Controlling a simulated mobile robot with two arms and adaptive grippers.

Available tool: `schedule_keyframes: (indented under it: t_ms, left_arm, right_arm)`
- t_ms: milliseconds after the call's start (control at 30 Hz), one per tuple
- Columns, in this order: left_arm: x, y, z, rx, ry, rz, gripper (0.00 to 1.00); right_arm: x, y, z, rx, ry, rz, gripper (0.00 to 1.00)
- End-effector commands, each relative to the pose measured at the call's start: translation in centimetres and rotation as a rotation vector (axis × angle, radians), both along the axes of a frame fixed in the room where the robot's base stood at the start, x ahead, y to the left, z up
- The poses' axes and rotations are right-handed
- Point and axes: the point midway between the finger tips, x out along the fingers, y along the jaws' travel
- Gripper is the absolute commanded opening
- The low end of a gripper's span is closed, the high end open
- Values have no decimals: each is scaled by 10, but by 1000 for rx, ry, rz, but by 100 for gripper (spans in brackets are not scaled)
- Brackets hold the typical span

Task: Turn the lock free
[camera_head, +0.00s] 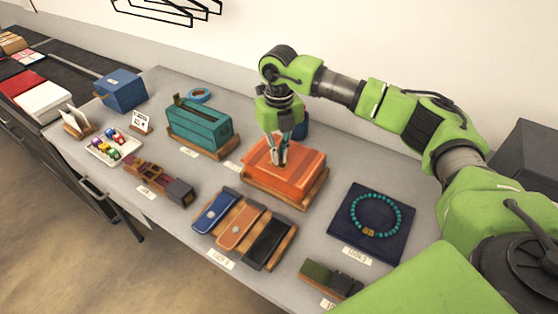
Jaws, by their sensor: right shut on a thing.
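An orange box (306,166) sits on a wooden base on the grey table, right of centre. My right gripper (278,160) reaches down from above onto the left part of the box's top. Its fingers are shut on a small part there, which I take to be the lock; the fingers hide most of it, so its turn cannot be told. The box's lid looks closed. My left gripper is not in view.
A teal box (200,127) stands left of the orange box, and a blue cylinder (301,125) is partly hidden behind the gripper. Colored cases on a wooden tray (207,234) lie in front. A bead bracelet on a dark pad (345,213) lies to the right.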

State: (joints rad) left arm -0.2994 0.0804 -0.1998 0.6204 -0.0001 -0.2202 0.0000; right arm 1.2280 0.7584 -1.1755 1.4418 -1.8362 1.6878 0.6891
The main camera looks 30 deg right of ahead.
Motion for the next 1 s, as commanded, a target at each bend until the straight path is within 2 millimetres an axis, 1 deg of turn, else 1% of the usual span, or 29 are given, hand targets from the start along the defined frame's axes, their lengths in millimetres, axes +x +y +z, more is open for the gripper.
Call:
schedule_keyframes:
  t_ms: [33, 100, 500, 700, 1000]
  left_arm:
    - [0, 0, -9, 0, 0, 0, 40]
    - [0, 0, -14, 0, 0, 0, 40]
    - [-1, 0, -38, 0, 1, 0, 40]
    - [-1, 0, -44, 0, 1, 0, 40]
    - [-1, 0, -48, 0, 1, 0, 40]
  right_arm:
    - [1, 0, -2, 1, -5, 42, 0]
    - [1, 0, -2, 0, -4, 108, 0]
    - [1, 0, 0, -1, -5, 439, 0]
    - [1, -1, 1, -1, -5, 542, 0]
    - [1, -1, 2, -1, -4, 611, 0]
